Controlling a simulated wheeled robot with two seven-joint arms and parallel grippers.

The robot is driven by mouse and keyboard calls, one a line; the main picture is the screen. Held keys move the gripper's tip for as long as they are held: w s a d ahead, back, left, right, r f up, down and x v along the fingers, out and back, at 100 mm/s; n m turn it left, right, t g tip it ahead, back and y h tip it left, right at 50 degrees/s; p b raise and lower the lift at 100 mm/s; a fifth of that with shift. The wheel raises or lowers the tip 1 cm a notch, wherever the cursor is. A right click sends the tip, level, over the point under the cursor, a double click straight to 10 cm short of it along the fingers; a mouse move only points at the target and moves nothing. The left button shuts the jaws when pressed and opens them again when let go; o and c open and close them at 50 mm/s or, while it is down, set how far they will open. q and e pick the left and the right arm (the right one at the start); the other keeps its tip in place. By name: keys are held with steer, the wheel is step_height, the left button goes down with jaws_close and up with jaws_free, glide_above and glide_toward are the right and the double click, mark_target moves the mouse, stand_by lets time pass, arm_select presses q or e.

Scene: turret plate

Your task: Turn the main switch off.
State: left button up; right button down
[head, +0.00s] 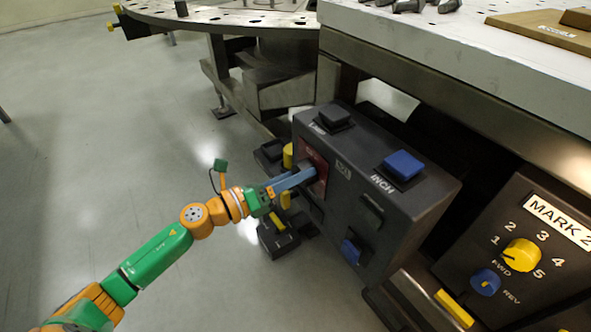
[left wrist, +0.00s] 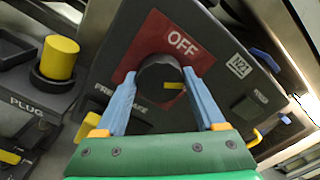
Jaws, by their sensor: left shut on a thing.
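The main switch is a round black knob (left wrist: 160,80) with a short yellow mark, on a red plate (left wrist: 146,42) lettered OFF. The red plate also shows in the head view (head: 314,158) on the left face of a dark control box (head: 385,170). In the left wrist view the yellow mark lies at the knob's right side, while the OFF lettering is above and to the right of the knob. My left gripper (head: 308,173) is shut on the knob, with one blue finger on each side of it in the left wrist view (left wrist: 158,88). The fingers hide part of the knob in the head view.
A yellow plug (left wrist: 60,58) stands left of the box in the left wrist view. The box has a blue INCH button (head: 403,165) and a black button (head: 334,117) on top. A MARK 2 panel (head: 520,250) is at right. The floor at left is clear.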

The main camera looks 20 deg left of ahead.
arm_select(q)
steer(key=shift+f+n+p, duration=0.1)
steer(key=shift+n+p, duration=2.7)
steer(key=shift+n, duration=3.1)
arm_select(e)
steer(key=s+a+r+g, duration=0.1)
steer(key=s+r, duration=0.3)
steer(key=r, duration=0.1)
steer(key=shift+s+a, duration=0.2)
steer(key=shift+a, duration=0.15)
steer(key=shift+w, duration=0.15)
arm_select(q)
steer(key=o, duration=1.3)
steer(key=shift+o, duration=0.2)
arm_select(e)
steer(key=shift+w+r, duration=0.1)
steer(key=shift+w, duration=0.25)
arm_select(q)
steer(key=shift+a, duration=0.1)
